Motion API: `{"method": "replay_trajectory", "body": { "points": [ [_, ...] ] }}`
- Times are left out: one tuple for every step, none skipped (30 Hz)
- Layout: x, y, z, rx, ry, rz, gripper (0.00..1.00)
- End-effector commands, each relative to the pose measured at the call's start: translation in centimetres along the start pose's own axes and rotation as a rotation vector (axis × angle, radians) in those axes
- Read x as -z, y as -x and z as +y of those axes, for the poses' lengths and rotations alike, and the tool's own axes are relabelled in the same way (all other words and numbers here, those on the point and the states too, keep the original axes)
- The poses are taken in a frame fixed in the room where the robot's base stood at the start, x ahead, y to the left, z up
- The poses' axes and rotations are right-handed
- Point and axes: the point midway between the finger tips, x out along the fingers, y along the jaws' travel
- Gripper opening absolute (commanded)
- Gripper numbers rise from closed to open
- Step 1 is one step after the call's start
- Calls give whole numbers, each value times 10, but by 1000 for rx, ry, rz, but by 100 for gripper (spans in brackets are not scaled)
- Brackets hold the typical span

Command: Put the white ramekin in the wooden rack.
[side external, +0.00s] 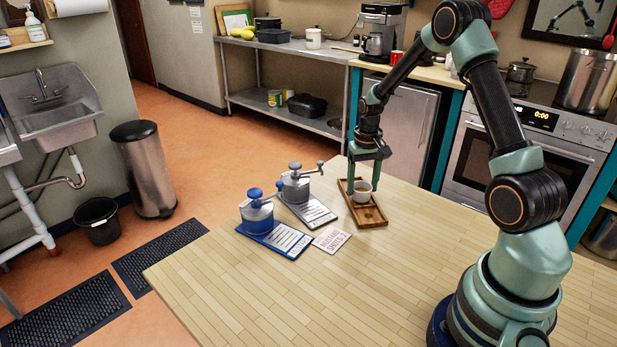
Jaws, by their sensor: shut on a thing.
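The white ramekin (362,194) is small and round, with a brownish inside. It is upright, between the fingers of my gripper (364,184), which is shut on it from above. The wooden rack (371,218) is a shallow brown tray with compartments, lying on the table. The ramekin is over or in the rack's middle part; I cannot tell whether its base touches the rack. The near end of the rack is bare and empty. The fingers partly hide the far end.
A blue-topped device (257,214) on a blue board and a grey one (295,186) on a grey board stand left of the rack. A printed card (332,240) lies between the boards and the rack. The wooden table (300,300) is clear in front.

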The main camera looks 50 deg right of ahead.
Motion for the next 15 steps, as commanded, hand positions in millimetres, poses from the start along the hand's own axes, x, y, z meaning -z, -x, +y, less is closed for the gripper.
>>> {"method": "replay_trajectory", "body": {
  "points": [
    [0,-4,0,0,0,0,4],
    [0,-6,0,0,0,0,4],
    [0,-6,0,0,0,1,4],
    [0,-6,0,0,0,1,4],
    [0,-6,0,0,0,2,4],
    [0,-6,0,0,0,2,4],
    [0,-6,0,0,0,2,4],
    [0,-6,0,0,0,2,4],
    [0,-6,0,0,0,2,4],
    [0,-6,0,0,0,2,4],
    [0,-6,0,0,0,1,4],
    [0,-7,0,0,0,1,4],
    [0,-8,0,0,0,1,4],
    [0,-9,0,0,0,1,4],
    [0,-8,0,0,0,2,85]
  ]
}}
